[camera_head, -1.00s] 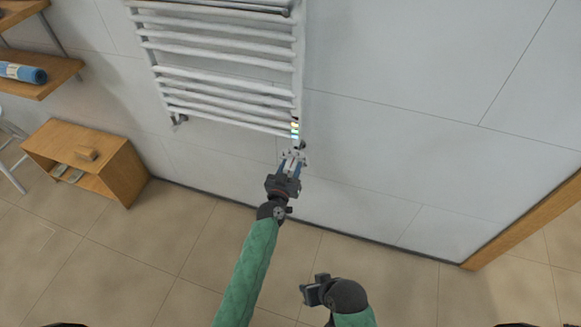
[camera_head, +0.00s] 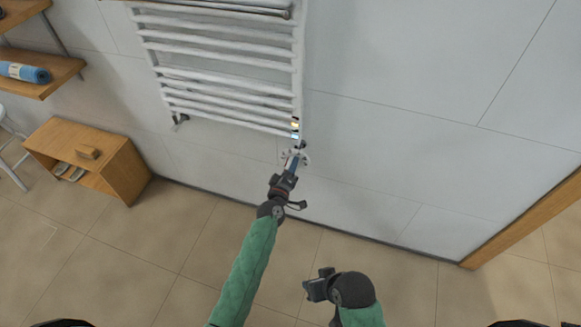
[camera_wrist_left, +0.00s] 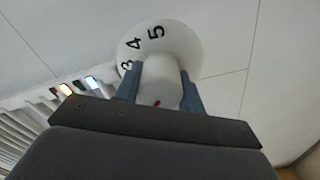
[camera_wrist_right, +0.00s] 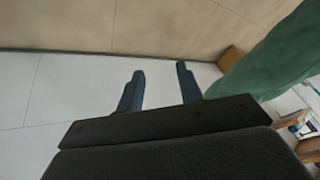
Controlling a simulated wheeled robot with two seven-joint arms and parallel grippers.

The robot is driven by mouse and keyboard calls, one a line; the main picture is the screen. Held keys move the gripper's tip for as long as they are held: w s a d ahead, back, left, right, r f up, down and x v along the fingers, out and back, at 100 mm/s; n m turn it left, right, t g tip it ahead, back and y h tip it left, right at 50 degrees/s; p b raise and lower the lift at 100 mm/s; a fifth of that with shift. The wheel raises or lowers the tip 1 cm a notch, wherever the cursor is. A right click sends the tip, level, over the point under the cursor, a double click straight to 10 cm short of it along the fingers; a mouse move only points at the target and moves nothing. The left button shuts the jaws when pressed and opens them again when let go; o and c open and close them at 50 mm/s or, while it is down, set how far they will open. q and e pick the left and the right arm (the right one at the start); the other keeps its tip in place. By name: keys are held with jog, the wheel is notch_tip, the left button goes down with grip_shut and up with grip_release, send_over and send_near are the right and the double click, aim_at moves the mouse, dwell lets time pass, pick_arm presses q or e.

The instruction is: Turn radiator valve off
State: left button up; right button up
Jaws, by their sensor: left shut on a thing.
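The radiator valve (camera_wrist_left: 160,83) is a white knob on a white dial disc with the black numbers 3, 4 and 5 visible and a red mark on the knob. My left gripper (camera_head: 294,160) is shut on the knob, with one blue finger on each side of it, as the left wrist view (camera_wrist_left: 160,92) shows. The valve sits below the lower right corner of the white radiator (camera_head: 220,84). My right gripper (camera_wrist_right: 158,88) is empty, its two fingers apart, low at the right in the head view.
A wooden open cabinet (camera_head: 118,176) stands on the floor at the left. A wooden shelf (camera_head: 50,82) holds a blue roll (camera_head: 24,73). A wooden door frame (camera_head: 520,222) is at the right. The tiled floor between is clear.

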pick_arm(q)
jog(key=n, duration=0.3)
jog(key=shift+n, duration=0.8)
jog(key=n, duration=0.2)
jog(key=shift+f+n+b, duration=0.1)
jog(key=shift+n+b, duration=0.2)
jog(key=shift+b, duration=0.05)
jog(key=shift+n, duration=0.8)
jog(key=shift+a+n, duration=0.1)
jog(key=shift+n, duration=0.7)
pick_arm(e)
jog(key=shift+t, duration=0.3)
jog(key=f, duration=0.4)
jog(key=shift+w+a+f, duration=0.25)
jog(key=shift+w+f, duration=0.15)
pick_arm(q)
jog(key=shift+n, duration=0.4)
pick_arm(e)
jog(key=shift+s+f, duration=0.1)
